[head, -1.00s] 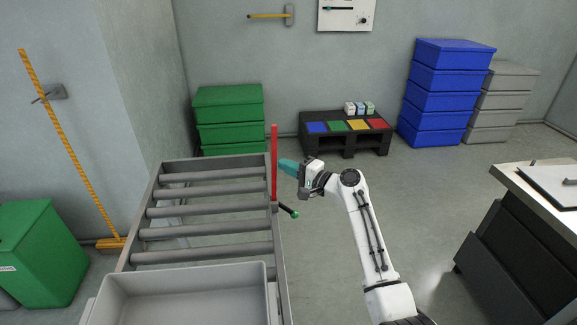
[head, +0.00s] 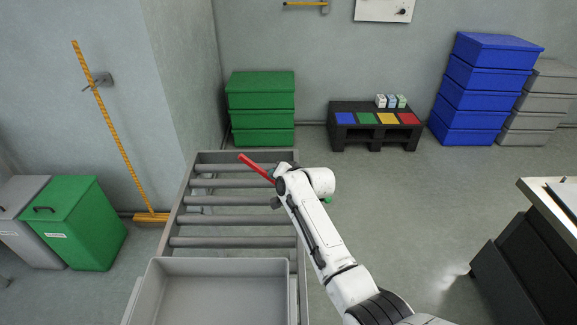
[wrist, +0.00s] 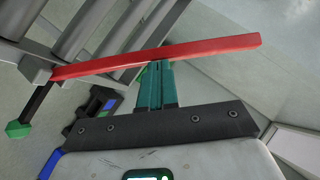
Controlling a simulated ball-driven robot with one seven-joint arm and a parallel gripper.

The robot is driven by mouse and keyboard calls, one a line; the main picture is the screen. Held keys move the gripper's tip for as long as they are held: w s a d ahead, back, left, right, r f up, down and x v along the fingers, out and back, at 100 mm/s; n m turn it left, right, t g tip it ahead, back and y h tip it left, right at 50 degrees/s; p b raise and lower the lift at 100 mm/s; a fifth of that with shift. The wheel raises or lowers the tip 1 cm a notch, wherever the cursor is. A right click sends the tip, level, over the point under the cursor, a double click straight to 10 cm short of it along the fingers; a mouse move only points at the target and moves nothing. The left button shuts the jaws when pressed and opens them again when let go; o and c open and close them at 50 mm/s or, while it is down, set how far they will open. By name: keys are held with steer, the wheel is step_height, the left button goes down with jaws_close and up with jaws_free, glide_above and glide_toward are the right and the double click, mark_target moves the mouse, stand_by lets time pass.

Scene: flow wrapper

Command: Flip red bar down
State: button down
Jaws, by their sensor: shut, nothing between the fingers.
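The red bar (head: 257,168) is tilted in the head view, its free end up and to the left over the roller conveyor. Its lower end is hidden behind my arm. In the wrist view the red bar (wrist: 160,57) crosses the picture just beyond my fingertips. My gripper (wrist: 156,66) has teal fingers that are shut with nothing between them, and the tips look to be at the bar's side; contact is hard to tell. A dark lever with a green knob (wrist: 17,129) joins the bar's left end in the wrist view.
The roller conveyor (head: 236,242) has a grey tray (head: 222,262) at its near end. Green crates (head: 261,102) stand behind it. A black stand (head: 372,133) with coloured squares and blue crates (head: 485,90) are further right. The floor right of the conveyor is clear.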

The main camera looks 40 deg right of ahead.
steer(key=w+a+f+n+g+h+b, duration=0.3)
steer(key=a+f+b, duration=0.3)
steer(key=f+b, duration=0.4)
steer(key=w+g+h+b, duration=0.1)
steer(key=b, duration=0.3)
steer(key=shift+f+n+h, duration=0.25)
steer(key=shift+n+h, duration=0.05)
steer(key=shift+h, duration=0.1)
steer(key=shift+s+a+f+b, duration=0.1)
steer(key=shift+a+f+b, duration=0.05)
steer(key=shift+f+b, duration=0.2)
steer(key=shift+r, duration=0.15)
steer(key=s+a+r+p, duration=0.2)
steer(key=r, duration=0.4)
steer(key=s+a+r+p, duration=0.1)
steer(key=s+a+r, duration=0.1)
steer(key=r, duration=0.3)
steer(key=shift+s+r+p, duration=0.4)
steer(key=shift+s, duration=0.35)
